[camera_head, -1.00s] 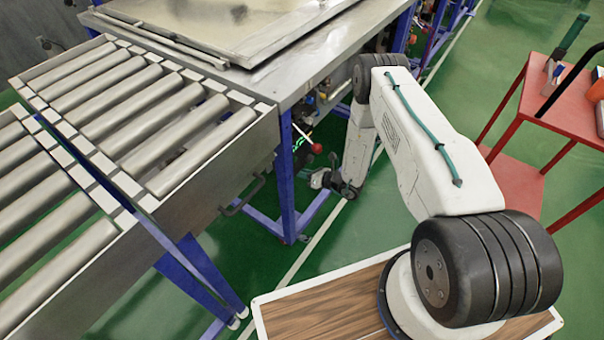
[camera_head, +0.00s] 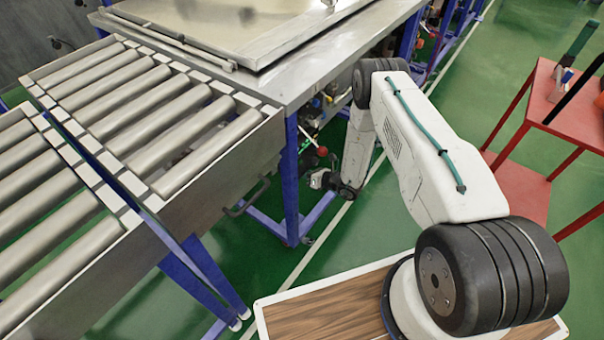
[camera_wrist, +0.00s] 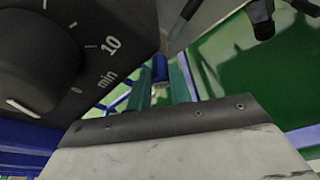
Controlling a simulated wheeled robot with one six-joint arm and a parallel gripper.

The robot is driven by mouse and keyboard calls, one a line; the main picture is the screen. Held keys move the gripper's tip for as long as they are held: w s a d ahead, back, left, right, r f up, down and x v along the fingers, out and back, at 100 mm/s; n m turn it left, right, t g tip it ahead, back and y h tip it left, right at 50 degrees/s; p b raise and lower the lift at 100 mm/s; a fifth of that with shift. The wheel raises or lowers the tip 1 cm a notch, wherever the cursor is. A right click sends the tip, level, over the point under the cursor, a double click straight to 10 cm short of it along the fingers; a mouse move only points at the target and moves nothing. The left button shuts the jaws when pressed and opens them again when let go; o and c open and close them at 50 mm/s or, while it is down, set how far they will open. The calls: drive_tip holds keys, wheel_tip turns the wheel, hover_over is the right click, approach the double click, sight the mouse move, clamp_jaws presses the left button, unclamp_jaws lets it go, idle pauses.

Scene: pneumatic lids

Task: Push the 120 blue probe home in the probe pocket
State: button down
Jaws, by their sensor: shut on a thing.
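In the wrist view, the two green fingers of my gripper (camera_wrist: 161,85) are closed on the blue probe (camera_wrist: 160,68), a small blue piece between their tips. Its far end and the probe pocket are not visible, so I cannot tell how deep it sits. In the head view, my arm reaches down beside the steel table, and the fingers and probe cannot be made out there.
A dark box with a timer dial (camera_wrist: 40,62) stands close at upper left in the wrist view. In the head view are a roller conveyor (camera_head: 160,160), a steel table (camera_head: 290,85), a red ball knob (camera_head: 322,151) and a red stand (camera_head: 535,125).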

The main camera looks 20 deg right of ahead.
drive_tip(key=shift+w+a, duration=0.25)
drive_tip(key=shift+w, duration=0.05)
idle(1.2)
drive_tip(key=shift+w+d+r, duration=0.15)
drive_tip(key=shift+w+r, duration=0.05)
drive_tip(key=shift+w, duration=0.1)
idle(1.4)
